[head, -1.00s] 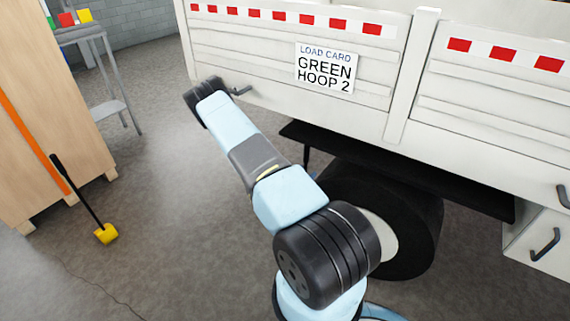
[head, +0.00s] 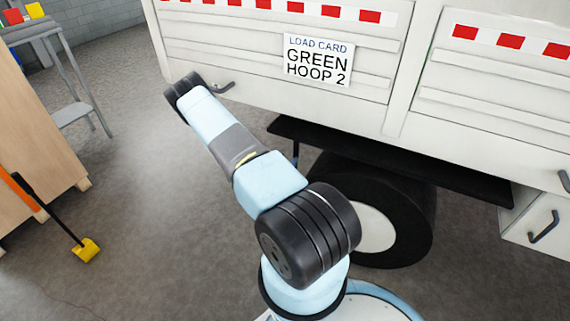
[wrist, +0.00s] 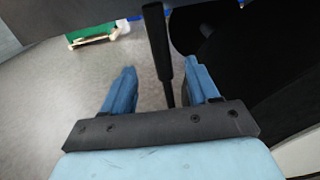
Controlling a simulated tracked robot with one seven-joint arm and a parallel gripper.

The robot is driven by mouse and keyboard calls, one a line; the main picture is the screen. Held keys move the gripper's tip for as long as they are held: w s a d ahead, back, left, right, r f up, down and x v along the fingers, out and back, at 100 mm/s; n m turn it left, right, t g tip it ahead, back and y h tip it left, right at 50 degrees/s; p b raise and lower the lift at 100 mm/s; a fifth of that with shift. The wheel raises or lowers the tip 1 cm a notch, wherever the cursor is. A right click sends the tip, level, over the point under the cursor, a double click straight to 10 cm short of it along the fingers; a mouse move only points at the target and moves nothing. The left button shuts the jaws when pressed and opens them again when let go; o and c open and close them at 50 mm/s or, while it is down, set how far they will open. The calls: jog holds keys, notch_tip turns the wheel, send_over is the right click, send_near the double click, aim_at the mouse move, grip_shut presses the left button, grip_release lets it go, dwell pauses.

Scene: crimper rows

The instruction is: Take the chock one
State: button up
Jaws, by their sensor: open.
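A yellow block on a long black handle (head: 87,250), which looks like a chock, is on the floor at the lower left of the head view. Its handle leans against a wooden cabinet. My gripper (wrist: 163,68) is open in the wrist view, with its two blue fingers apart. A black rod (wrist: 159,45) shows between the fingers; whether it is within their reach I cannot tell. In the head view my arm extends toward the truck's side and my gripper is hidden. No label reading chock shows.
A white truck bed (head: 240,60) bears a load card (head: 318,61) reading GREEN HOOP 2. Its wheel (head: 400,220) and dark underside are close to my arm. The wooden cabinet (head: 45,130) and a grey step stand (head: 72,112) are at left. The floor between is clear.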

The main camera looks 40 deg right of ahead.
aim_at(295, 140)
jog(key=shift+x, duration=4)
jog(key=shift+c, duration=0.2)
grip_shut()
jog(key=shift+r, duration=0.2)
jog(key=shift+r, duration=2.35)
